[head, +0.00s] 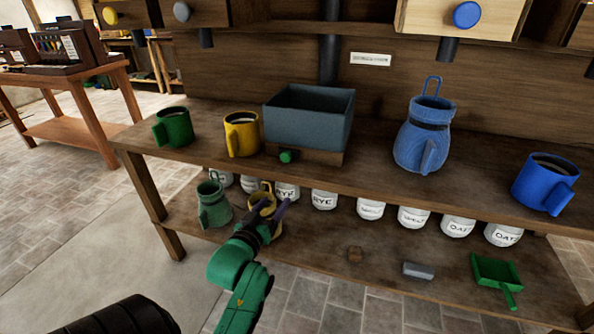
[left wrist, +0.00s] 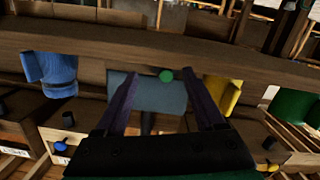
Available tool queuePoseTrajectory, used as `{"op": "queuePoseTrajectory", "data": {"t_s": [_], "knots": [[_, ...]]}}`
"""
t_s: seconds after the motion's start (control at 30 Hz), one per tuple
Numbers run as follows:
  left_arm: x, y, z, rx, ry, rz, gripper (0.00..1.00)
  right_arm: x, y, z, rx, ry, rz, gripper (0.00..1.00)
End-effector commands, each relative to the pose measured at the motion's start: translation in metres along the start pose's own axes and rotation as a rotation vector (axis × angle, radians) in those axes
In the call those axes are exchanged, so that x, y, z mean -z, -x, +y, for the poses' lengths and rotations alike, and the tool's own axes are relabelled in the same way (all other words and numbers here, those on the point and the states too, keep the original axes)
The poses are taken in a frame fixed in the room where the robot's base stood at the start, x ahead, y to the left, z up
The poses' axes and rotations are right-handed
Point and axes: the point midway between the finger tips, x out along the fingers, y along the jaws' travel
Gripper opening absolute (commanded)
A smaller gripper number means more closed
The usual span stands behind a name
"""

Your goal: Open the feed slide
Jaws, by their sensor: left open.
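A round green knob (head: 288,156) sits on the front of a wooden block (head: 322,157) under a blue-grey open hopper (head: 308,118) on the bench; this looks like the feed slide. How far the slide is in or out, I cannot tell. My left gripper (head: 270,203) is open and empty, in front of the bench and lower than the knob in the head view. In the left wrist view the knob (left wrist: 166,76) shows between the open fingers (left wrist: 160,80), apart from them, with the hopper behind. My right gripper is not in view.
A green mug (head: 173,127) and a yellow mug (head: 242,134) stand left of the hopper. A blue jug (head: 424,140) and a blue mug (head: 543,183) stand right. The lower shelf holds several labelled white jars (head: 324,199) and a green scoop (head: 496,271). Knobbed wooden boxes (head: 464,17) hang above.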

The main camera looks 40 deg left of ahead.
Motion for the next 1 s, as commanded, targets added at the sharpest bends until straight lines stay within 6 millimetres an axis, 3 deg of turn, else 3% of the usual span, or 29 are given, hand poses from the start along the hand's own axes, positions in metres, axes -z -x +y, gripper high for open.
{"op": "queuePoseTrajectory", "data": {"t_s": [0.03,0.1,0.17,0.37,0.7,0.83,1.0], "knots": [[0.018,0.007,-0.004,0.005,0.009,0.055,0.71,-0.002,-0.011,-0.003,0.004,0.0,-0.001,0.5],[0.039,0.012,-0.004,0.007,0.017,0.097,0.71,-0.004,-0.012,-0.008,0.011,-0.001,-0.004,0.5],[0.046,0.009,-0.004,0.007,0.019,0.11,0.71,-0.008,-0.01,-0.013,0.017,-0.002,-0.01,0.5],[0.053,-0.031,-0.003,0.005,0.019,0.111,0.71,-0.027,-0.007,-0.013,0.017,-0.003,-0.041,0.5],[0.06,-0.115,-0.003,0.006,0.017,0.108,0.71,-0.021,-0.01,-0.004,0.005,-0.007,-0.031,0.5],[0.062,-0.128,-0.003,0.006,0.017,0.108,0.71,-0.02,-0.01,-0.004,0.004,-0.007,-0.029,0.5],[0.061,-0.131,-0.004,0.006,0.017,0.107,0.71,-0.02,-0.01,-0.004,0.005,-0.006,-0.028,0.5]]}}
